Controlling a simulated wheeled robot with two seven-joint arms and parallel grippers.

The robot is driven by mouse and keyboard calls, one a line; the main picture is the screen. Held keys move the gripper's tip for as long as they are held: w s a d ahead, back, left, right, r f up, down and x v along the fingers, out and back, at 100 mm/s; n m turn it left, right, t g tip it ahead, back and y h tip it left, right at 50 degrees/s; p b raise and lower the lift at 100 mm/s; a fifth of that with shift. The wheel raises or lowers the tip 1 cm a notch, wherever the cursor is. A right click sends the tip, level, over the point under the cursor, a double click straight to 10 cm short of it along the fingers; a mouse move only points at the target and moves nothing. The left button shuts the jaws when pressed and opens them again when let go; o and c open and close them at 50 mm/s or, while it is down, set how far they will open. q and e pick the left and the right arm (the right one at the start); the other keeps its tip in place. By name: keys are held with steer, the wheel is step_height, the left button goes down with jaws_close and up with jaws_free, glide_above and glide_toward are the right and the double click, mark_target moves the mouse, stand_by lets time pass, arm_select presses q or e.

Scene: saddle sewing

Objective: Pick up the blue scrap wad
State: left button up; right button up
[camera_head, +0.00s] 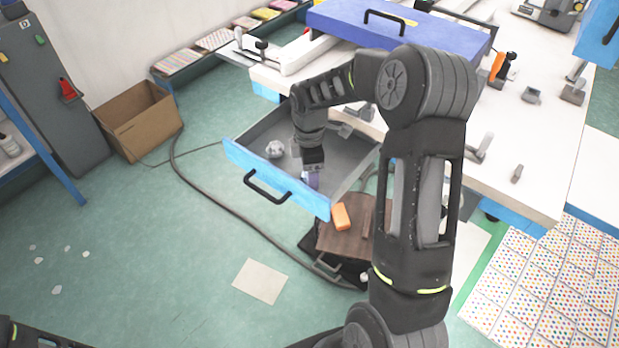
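The blue scrap wad appears as a small bluish-purple lump (311,181) in the open blue-fronted drawer (235,157), near its front wall. My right gripper (313,168) points down into the drawer, directly above the lump and overlapping its top in the picture. I cannot tell whether the fingers touch it or how far apart they are. A grey-white crumpled wad (275,149) lies in the same drawer, left of the gripper. My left gripper is out of view; only a dark piece of my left arm shows at the bottom left corner.
The white workbench (520,130) with a blue lid stands behind the drawer. A brown board with an orange block (341,216) is right of the drawer front. A cardboard box (138,118) and a cable (225,205) are on the floor. Floor at lower left is mostly clear.

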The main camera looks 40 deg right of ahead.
steer(key=shift+c, duration=0.4)
steer(key=c, duration=1.4)
steer(key=shift+o, duration=0.2)
steer(key=shift+r, duration=0.1)
steer(key=shift+o, duration=0.2)
step_height(320, 180, up, 10)
steer(key=shift+f, duration=0.1)
